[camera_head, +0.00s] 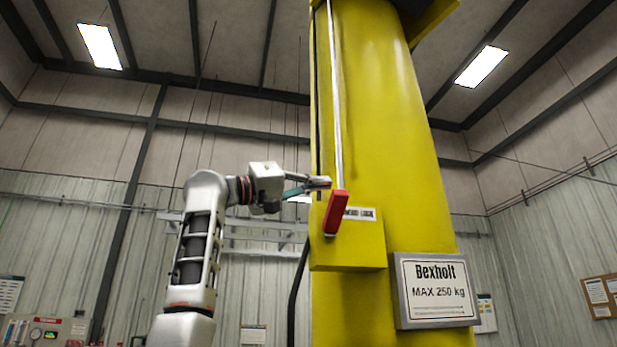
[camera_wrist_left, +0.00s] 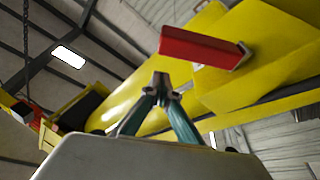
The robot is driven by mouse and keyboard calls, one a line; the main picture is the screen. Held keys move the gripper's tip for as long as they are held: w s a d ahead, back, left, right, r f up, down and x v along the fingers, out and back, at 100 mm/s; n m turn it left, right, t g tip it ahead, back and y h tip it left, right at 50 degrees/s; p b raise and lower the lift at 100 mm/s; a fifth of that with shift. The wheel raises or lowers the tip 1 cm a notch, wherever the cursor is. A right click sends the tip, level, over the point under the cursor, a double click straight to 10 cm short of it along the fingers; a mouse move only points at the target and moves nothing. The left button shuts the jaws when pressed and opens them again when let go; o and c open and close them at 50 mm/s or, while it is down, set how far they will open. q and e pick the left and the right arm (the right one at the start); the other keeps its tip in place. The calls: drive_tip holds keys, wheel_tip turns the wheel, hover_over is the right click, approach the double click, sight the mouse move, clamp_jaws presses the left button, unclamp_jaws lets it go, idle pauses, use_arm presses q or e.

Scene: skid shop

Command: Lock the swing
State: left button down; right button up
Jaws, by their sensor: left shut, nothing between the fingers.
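A red lever handle (camera_head: 336,213) sits on the front of a yellow lock box (camera_head: 347,250) on the yellow column (camera_head: 375,120). The handle leans, its top to the right and its lower end to the left. A label (camera_head: 360,214) on the box is partly covered by the handle. My left gripper (camera_head: 326,182) is shut and empty, just above and left of the handle in the head view. In the left wrist view its fingertips (camera_wrist_left: 161,80) are below the red handle (camera_wrist_left: 203,47), with a small gap showing between them. My right gripper is not in view.
A grey-framed sign (camera_head: 437,291) reading "Bexholt MAX 250 kg" is mounted on the column right of the box. A metal rod (camera_head: 334,100) runs up the column above the handle. A dark cable (camera_head: 297,290) hangs left of the box.

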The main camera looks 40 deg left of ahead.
use_arm(q)
drive_tip(key=shift+s+d+f, duration=0.25)
drive_tip(key=shift+s+f, duration=0.05)
drive_tip(key=shift+f, duration=0.3)
drive_tip(key=shift+s+d+f, duration=0.2)
drive_tip(key=shift+s+f, duration=0.1)
drive_tip(key=shift+f, duration=0.3)
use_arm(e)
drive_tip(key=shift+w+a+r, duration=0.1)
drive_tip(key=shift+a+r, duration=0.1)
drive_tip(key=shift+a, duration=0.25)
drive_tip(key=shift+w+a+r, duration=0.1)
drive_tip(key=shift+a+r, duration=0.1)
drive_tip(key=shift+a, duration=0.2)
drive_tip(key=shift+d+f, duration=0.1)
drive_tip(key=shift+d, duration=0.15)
